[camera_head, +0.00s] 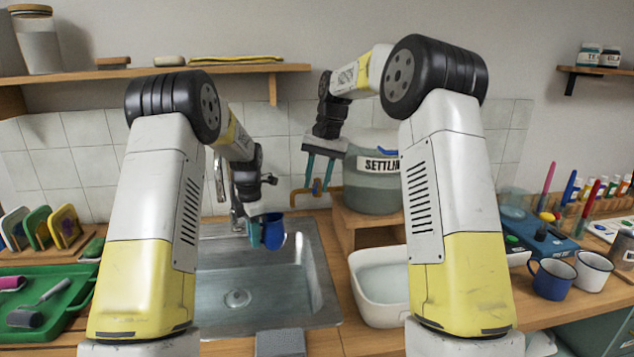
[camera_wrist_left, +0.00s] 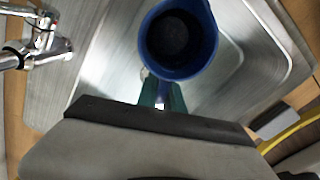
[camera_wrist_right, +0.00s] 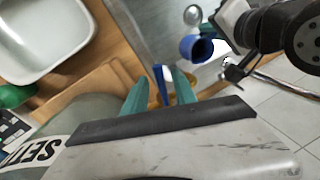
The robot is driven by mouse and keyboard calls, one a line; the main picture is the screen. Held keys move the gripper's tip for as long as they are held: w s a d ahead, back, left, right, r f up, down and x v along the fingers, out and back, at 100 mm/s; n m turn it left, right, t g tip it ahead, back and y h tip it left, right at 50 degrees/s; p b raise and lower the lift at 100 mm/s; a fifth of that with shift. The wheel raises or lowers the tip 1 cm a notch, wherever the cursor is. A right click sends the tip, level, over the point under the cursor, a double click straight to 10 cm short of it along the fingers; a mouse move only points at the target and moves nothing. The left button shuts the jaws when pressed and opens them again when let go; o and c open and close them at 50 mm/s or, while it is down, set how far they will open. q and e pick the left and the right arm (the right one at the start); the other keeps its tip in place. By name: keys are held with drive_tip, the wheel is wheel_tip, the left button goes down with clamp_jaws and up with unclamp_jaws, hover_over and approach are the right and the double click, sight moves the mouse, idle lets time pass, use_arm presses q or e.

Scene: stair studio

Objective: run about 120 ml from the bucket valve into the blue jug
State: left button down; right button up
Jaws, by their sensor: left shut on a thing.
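My left gripper (camera_head: 262,228) is shut on the blue jug (camera_head: 274,234) and holds it upright over the sink. In the left wrist view, the jug (camera_wrist_left: 150,42) shows its dark inside from above; I cannot tell whether it holds liquid. The translucent bucket (camera_head: 372,205) has a label reading "SETTLIN", partly hidden by my right arm. Its brass valve (camera_head: 330,191) points out to the left, with a blue lever (camera_wrist_right: 158,78). My right gripper (camera_wrist_right: 158,92) is open, its fingers on either side of the valve lever. The jug is left of the valve, apart from it.
The bucket stands on a wooden stand (camera_head: 352,217). The metal sink (camera_head: 285,290) is below the jug, with a tap (camera_head: 235,208) behind it. A white basin (camera_head: 368,312) stands right of the sink. Mugs (camera_head: 553,279) and a green tray (camera_head: 60,327) are farther out.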

wheel_tip(320, 180, up, 12)
drive_tip(key=d, duration=0.2)
drive_tip(key=shift+s+f, duration=0.2)
drive_tip(key=shift+f, duration=0.05)
drive_tip(key=shift+d, duration=0.1)
drive_tip(key=c, duration=0.7)
drive_tip(key=n, duration=0.3)
drive_tip(key=a+n, duration=0.1)
drive_tip(key=shift+w+f+n+y, duration=0.15)
drive_tip(key=shift+f+n+y, duration=0.15)
drive_tip(key=shift+n, duration=0.1)
clamp_jaws()
wheel_tip(320, 180, down, 11)
drive_tip(key=a+n+y, duration=0.1)
drive_tip(key=a+n, duration=0.2)
drive_tip(key=n, duration=1)
drive_tip(key=shift+w, duration=0.25)
